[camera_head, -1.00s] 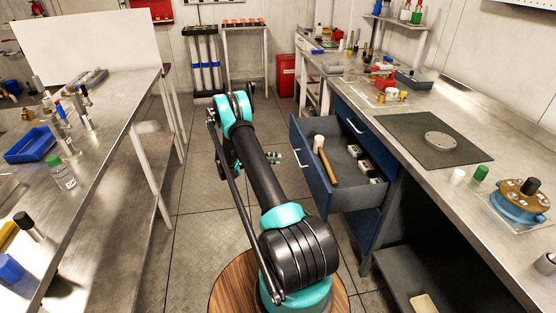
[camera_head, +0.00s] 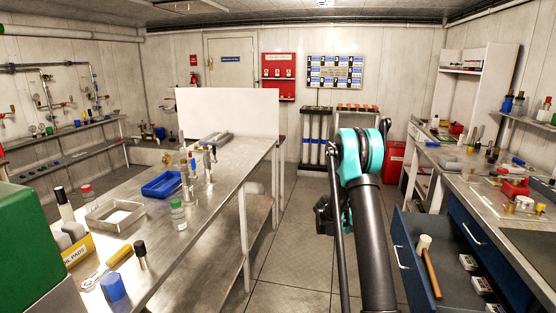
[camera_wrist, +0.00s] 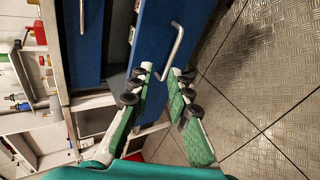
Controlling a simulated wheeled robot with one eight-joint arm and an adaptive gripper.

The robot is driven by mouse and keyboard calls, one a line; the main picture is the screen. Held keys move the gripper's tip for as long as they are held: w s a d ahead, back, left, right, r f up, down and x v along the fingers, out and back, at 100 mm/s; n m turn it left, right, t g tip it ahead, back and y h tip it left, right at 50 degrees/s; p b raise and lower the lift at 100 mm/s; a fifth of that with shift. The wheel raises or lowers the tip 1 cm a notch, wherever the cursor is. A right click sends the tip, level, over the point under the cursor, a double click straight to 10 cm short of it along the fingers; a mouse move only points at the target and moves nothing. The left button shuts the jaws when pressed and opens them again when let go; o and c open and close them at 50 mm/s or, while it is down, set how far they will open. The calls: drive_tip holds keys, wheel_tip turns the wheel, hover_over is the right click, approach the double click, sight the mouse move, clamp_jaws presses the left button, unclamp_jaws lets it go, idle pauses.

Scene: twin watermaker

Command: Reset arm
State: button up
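My arm (camera_head: 366,215) stands out in front of me in the head view, black tube with teal joints. Its upper joint blocks most of the far end, so my gripper does not show clearly there. In the wrist view my gripper (camera_wrist: 164,71) has two green fingers with a gap between the tips and nothing held. Beyond the tips is the blue drawer front with a metal handle (camera_wrist: 172,50). I cannot tell whether the fingers are clear of it by much.
The blue drawer (camera_head: 405,255) at right is pulled open, with a mallet (camera_head: 430,265) and small boxes inside. A steel table (camera_head: 215,215) at left holds a blue tray (camera_head: 162,184) and bottles. A workbench (camera_head: 465,180) runs along the right. The floor (camera_head: 295,240) between is clear.

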drive_tip(key=s+a+r+t+y, duration=0.1)
drive_tip(key=s+a+r+y, duration=0.2)
drive_tip(key=s+a, duration=0.35)
drive_tip(key=s+a+r+n+t+y, duration=0.1)
drive_tip(key=s+a+r+t+y, duration=0.15)
drive_tip(key=s, duration=0.65)
drive_tip(key=s+a+r+y, duration=0.3)
drive_tip(key=s+a, duration=0.2)
drive_tip(key=s, duration=0.3)
drive_tip(key=s+a+f+t+y, duration=0.1)
drive_tip(key=s+a+f+y, duration=0.1)
drive_tip(key=s+a, duration=0.4)
drive_tip(key=s+y, duration=0.1)
drive_tip(key=s, duration=0.3)
drive_tip(key=shift+s+a+t, duration=0.2)
drive_tip(key=shift+s+t, duration=0.05)
drive_tip(key=shift+t, duration=0.1)
